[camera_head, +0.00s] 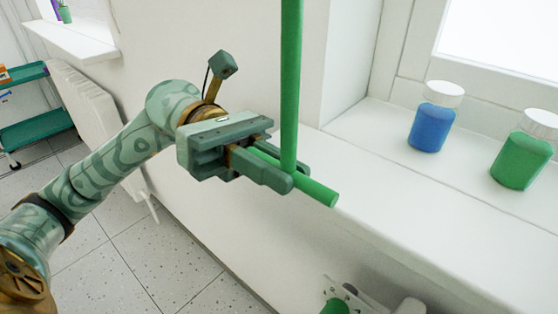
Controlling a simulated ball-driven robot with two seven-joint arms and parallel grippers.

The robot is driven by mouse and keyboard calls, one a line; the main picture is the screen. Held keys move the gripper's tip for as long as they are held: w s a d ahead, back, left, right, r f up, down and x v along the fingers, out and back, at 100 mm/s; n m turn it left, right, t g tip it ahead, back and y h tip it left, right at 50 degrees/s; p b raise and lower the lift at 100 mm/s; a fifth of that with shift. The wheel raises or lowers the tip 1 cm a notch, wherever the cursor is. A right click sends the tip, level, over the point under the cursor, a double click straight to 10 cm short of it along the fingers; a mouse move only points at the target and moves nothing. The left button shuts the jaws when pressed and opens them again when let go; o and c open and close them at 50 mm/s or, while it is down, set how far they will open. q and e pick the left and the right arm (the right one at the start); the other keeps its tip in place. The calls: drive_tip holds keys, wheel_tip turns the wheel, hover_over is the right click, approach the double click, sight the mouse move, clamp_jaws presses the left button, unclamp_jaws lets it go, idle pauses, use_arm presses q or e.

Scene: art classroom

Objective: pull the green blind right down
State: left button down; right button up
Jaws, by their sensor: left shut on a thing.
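A green upright strip or rod (291,85) comes down from the top edge and meets a green crossbar (318,192) at its lower end. I take these to be parts of the green blind; the rest of the blind is out of view above. My left gripper (278,170) is shut on the crossbar, whose right end sticks out past the fingers. The crossbar is close to the window sill's front edge in the picture; I cannot tell the gap. My right gripper is not in view.
A blue jar (432,120) and a green jar (522,152) with white lids stand on the white sill (400,190). A white radiator (95,120) is on the left wall, near a teal trolley (38,130). A partly cut-off green and white fitting (345,300) shows below.

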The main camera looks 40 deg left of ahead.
use_arm(q)
drive_tip(key=shift+w, duration=0.1)
drive_tip(key=c, duration=1.4)
unclamp_jaws()
